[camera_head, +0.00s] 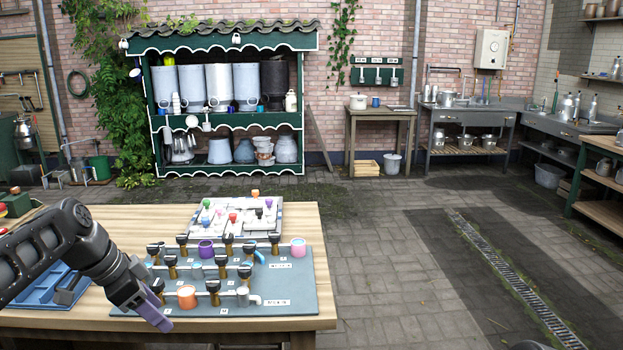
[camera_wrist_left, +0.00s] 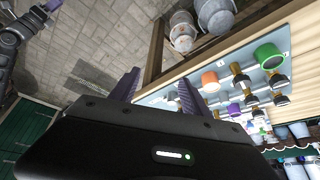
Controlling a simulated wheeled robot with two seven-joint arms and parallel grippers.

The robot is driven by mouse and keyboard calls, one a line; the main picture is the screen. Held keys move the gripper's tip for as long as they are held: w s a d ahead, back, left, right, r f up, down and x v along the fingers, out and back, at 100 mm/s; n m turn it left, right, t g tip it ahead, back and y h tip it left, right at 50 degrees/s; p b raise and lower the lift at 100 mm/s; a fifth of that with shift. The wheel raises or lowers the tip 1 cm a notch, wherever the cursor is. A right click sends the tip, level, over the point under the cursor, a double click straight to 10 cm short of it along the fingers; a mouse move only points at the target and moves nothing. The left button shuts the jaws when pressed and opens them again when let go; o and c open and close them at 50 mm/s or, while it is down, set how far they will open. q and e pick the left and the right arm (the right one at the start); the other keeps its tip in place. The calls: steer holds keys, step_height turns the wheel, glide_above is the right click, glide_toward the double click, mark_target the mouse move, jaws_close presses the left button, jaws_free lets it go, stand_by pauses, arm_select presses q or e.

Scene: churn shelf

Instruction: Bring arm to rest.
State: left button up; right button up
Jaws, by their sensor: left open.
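My left arm comes in from the left in the head view. Its gripper (camera_head: 152,312) is low over the front left part of the grey board on the wooden table, with purple fingers pointing down and right. In the left wrist view the two purple fingers (camera_wrist_left: 158,92) stand apart with nothing between them. In that view a dark jointed arm, apparently my right one (camera_wrist_left: 15,40), shows at the upper left edge; the state of its jaws cannot be made out.
The wooden table (camera_head: 70,320) carries a grey board (camera_head: 300,268) with valves, pipes and coloured cups. An orange cup (camera_head: 187,297) stands just right of my left gripper. A blue tray (camera_head: 40,290) lies under the arm. A white puzzle-like board (camera_head: 225,222) sits behind. Paved floor right of the table is clear.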

arm_select(q)
steer(key=w+d+f+n+t, duration=0.25)
steer(key=w+f+n, duration=0.3)
steer(key=f, duration=0.45)
steer(key=s+d+f+n, duration=0.2)
steer(key=s+d+f, duration=0.1)
steer(key=f, duration=0.4)
steer(key=s+d+f+n, duration=0.2)
steer(key=d+f, duration=0.2)
steer(key=f, duration=0.3)
steer(key=s+d+f+n, duration=0.2)
steer(key=s+d+f, duration=0.1)
steer(key=f, duration=0.4)
steer(key=s+d+f+g, duration=0.1)
steer(key=s+d+f, duration=0.2)
steer(key=s, duration=0.5)
steer(key=s+d+f+g, duration=0.2)
steer(key=s+f, duration=0.3)
steer(key=s, duration=0.4)
steer(key=s+d+f+g, duration=0.2)
steer(key=s+d+f, duration=0.3)
steer(key=s, duration=0.3)
steer(key=shift+s+n+h+p, duration=0.3)
steer(key=shift+s+n+p, duration=0.05)
steer(key=shift+s+p, duration=0.1)
steer(key=shift+w, duration=0.1)
